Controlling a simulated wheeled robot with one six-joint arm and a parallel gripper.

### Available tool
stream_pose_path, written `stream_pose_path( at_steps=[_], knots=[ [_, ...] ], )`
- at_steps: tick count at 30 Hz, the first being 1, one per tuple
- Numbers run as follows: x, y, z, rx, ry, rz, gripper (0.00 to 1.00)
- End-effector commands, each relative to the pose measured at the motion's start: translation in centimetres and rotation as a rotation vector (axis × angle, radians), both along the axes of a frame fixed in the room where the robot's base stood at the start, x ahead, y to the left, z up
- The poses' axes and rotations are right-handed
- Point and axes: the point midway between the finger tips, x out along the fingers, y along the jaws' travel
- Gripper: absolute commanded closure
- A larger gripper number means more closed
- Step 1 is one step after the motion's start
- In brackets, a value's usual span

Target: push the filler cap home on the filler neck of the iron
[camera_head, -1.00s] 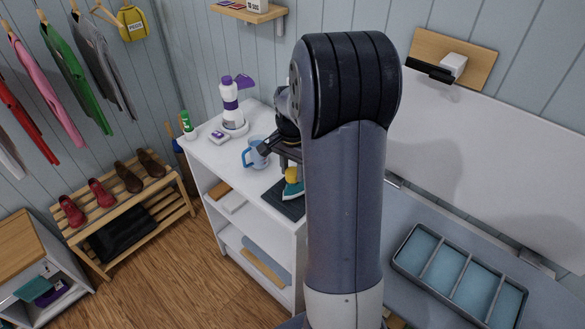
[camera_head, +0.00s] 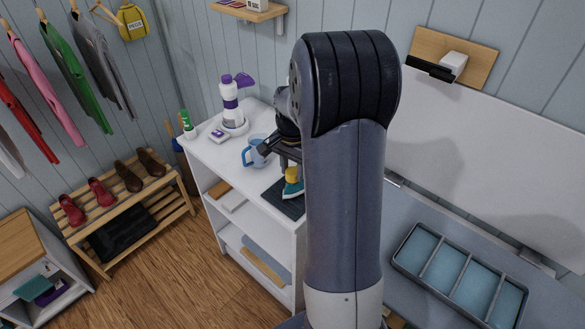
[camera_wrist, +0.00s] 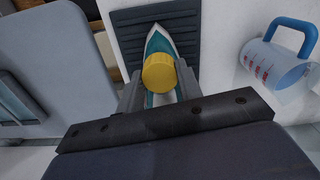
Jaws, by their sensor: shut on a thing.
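The yellow filler cap (camera_wrist: 159,72) is between the fingertips of my gripper (camera_wrist: 158,88) in the wrist view, and the gripper is shut on it. The iron (camera_wrist: 161,42), teal and white, lies under and beyond the cap on a dark ribbed mat (camera_wrist: 122,28). The filler neck is hidden behind the cap, so I cannot tell whether the cap touches it. In the head view the yellow cap (camera_head: 291,174) shows right above the teal iron (camera_head: 292,189), under my gripper (camera_head: 284,160), partly hidden by my arm.
A measuring jug with a blue handle (camera_head: 253,153) stands close to the left of my gripper. A purple and white bottle (camera_head: 231,105), a small white and purple item (camera_head: 219,136) and a green tube (camera_head: 188,125) stand farther back on the white shelf unit (camera_head: 203,157).

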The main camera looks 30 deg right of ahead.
Motion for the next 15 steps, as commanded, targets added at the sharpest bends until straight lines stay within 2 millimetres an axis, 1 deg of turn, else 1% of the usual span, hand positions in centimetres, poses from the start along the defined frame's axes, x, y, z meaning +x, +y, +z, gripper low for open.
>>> stream_pose_path(
  at_steps=[15],
  knots=[
    [0.00, 0.00, -0.30, 0.000, 0.000, 0.000, 0.87]
  ],
)
